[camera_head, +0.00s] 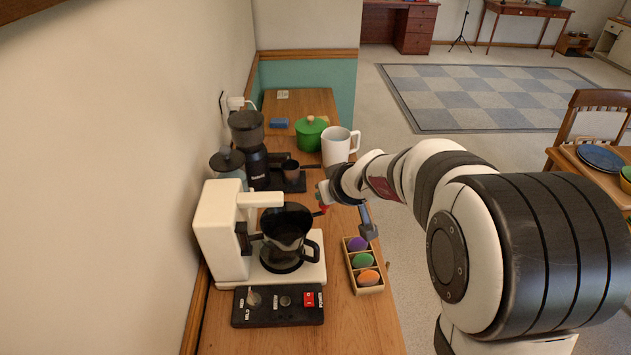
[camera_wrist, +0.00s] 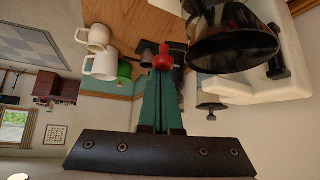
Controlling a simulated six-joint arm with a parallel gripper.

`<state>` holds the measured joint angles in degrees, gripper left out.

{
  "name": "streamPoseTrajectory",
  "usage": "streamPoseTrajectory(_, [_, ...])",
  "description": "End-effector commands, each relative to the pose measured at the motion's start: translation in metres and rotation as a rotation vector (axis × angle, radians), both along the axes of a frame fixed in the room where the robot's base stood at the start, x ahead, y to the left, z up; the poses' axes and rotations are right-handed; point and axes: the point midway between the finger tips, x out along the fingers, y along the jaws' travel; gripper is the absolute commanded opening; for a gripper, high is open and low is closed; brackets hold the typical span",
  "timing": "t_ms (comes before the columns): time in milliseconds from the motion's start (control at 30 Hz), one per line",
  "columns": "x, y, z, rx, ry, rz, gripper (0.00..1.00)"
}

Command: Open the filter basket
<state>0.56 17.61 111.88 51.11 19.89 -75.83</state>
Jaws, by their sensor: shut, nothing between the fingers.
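The white coffee maker (camera_head: 217,235) stands on the counter along the wall. Its dark, wide-topped basket (camera_head: 286,219) sits below the white arm, above or against the carafe (camera_head: 283,262); the boundary between them is unclear. In the wrist view the dark rim (camera_wrist: 235,45) is at the upper right. A red knob (camera_wrist: 163,60) shows just beyond my gripper (camera_wrist: 162,75), also seen in the head view (camera_head: 324,209). I cannot tell if they touch. My gripper is shut and empty, right of the basket; its tips are unclear in the head view.
A grinder (camera_head: 250,140), a white mug (camera_head: 338,146) and a green pot (camera_head: 311,132) stand behind the coffee maker. A tray (camera_head: 352,278) of coloured balls lies to its right. A switch panel (camera_head: 277,307) is in front. Open floor lies beyond the counter's right edge.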

Motion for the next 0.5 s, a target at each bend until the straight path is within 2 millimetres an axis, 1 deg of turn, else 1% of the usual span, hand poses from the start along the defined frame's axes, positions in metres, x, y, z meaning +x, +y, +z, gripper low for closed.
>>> streamPoseTrajectory(33, [-0.008,-0.002,0.000,0.001,0.000,-0.001,0.00])
streamPoseTrajectory(233, [-0.040,-0.007,0.000,0.000,0.000,0.001,0.00])
streamPoseTrajectory(500, [-0.080,-0.003,0.000,0.000,0.000,0.004,0.00])
